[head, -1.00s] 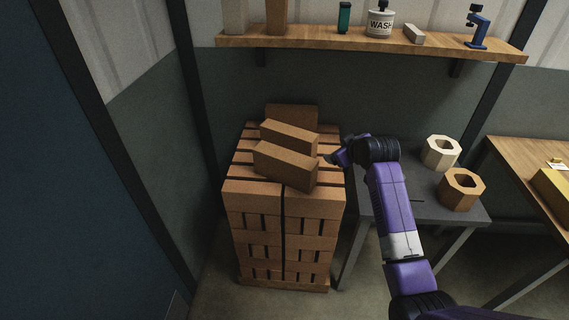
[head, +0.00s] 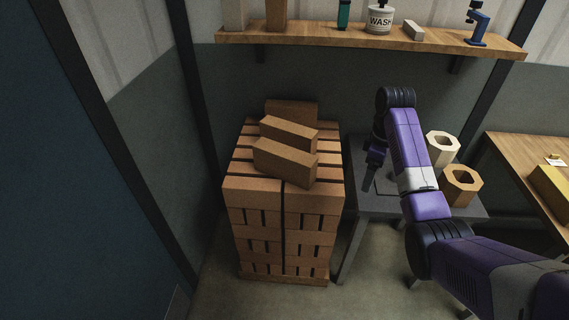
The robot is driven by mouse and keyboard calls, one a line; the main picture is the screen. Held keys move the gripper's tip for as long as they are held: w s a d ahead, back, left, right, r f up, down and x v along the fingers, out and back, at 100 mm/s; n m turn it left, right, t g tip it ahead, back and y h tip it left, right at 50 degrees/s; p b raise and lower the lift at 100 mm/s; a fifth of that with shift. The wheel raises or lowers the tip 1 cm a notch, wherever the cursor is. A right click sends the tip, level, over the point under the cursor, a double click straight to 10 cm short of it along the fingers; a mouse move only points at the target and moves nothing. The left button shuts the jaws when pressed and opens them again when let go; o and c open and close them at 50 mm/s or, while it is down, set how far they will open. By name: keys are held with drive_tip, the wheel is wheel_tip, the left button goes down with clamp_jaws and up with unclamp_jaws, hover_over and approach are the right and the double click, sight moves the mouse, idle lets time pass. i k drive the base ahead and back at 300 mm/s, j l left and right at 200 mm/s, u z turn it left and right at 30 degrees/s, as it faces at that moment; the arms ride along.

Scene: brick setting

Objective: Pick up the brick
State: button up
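Several loose bricks lie on top of a stacked brick pile. The front brick (head: 285,163) lies at a slant, a second brick (head: 289,134) is just behind it, and a third brick (head: 292,111) is at the back. The brick pile (head: 262,200) stands left of a grey table. My gripper (head: 372,187) points down over the left part of the grey table, to the right of the pile and apart from the bricks. It is small and dark here, so I cannot tell whether its fingers are open or shut.
The grey table (head: 464,204) holds a pale hollow block (head: 428,152) and a brown hollow block (head: 447,186) behind my arm. A wooden shelf (head: 340,37) with bottles and tools runs above. A wooden table (head: 530,160) is at the right. Floor shows in front.

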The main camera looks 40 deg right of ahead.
sight(287, 164)
drive_tip(key=i+j, duration=0.25)
drive_tip(key=i, duration=0.25)
drive_tip(key=i+j, duration=0.2)
drive_tip(key=i, duration=0.25)
